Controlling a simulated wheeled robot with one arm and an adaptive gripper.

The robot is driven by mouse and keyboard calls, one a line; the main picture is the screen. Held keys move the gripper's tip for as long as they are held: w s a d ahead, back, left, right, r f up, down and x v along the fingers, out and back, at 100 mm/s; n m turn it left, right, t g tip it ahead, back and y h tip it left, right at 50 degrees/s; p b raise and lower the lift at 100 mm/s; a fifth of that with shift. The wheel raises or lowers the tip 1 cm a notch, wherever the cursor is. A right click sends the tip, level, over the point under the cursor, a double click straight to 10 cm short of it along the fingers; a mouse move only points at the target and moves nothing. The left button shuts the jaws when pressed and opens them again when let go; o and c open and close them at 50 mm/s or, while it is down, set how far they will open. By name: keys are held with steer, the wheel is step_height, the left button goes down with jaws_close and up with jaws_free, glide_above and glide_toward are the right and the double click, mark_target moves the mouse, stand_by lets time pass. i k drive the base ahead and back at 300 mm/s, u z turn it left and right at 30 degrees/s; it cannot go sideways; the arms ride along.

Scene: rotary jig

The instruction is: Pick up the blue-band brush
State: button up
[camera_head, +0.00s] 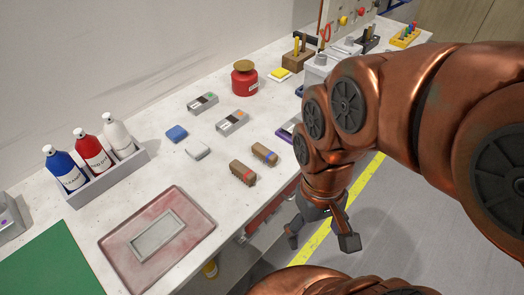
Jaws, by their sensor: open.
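The blue-band brush (264,154) is a small brown block with a blue band. It lies on the white bench, near its front edge. A similar brown brush with a red band (243,173) lies just left of it and nearer the front. My gripper (322,243) hangs to the right of both brushes, past the bench's front edge and over the floor. Its two dark fingers are spread apart with nothing between them. Both brushes are in full view, clear of my arm.
A purple-edged item (286,136), partly hidden by my arm, lies right of the brushes. A red tray (117,245) and a bottle rack (75,197) stand left. A red can (244,79) stands farther back.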

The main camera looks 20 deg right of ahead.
mark_target(270, 157)
steer(key=z, duration=1.5)
steer(key=k, duration=1)
steer(key=u, duration=1.95)
steer(key=i, duration=0.5)
